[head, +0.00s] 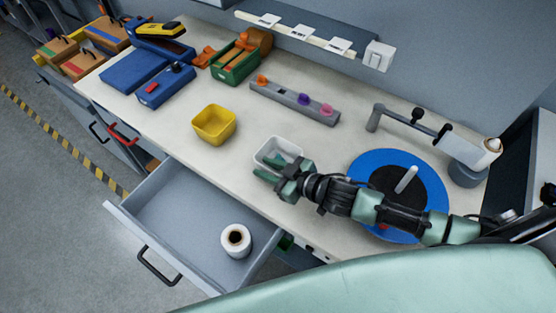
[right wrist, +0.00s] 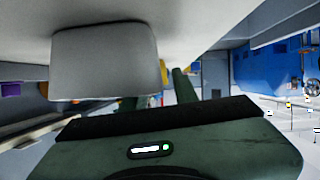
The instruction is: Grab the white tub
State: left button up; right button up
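The white tub (head: 278,150) stands upright on the table in the head view, left of the blue disc. It looks empty. My right gripper (head: 271,170) is at its near side, with the fingers apart, one over the tub's near part and one lower in front of it. In the right wrist view the tub (right wrist: 108,62) shows as a pale block close to the camera, with the dark green fingers (right wrist: 158,95) just past it, spread. Whether a finger touches the tub cannot be told. My left gripper is not in view.
A yellow tub (head: 214,124) stands to the left. An open drawer (head: 180,200) holding a white roll (head: 236,240) juts out below. The blue disc (head: 430,180) with an upright pin lies under my right arm. A grey rail (head: 295,103) with coloured knobs lies behind.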

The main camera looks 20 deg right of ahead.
grip_shut()
jog(key=shift+s, duration=0.1)
dwell(1.2)
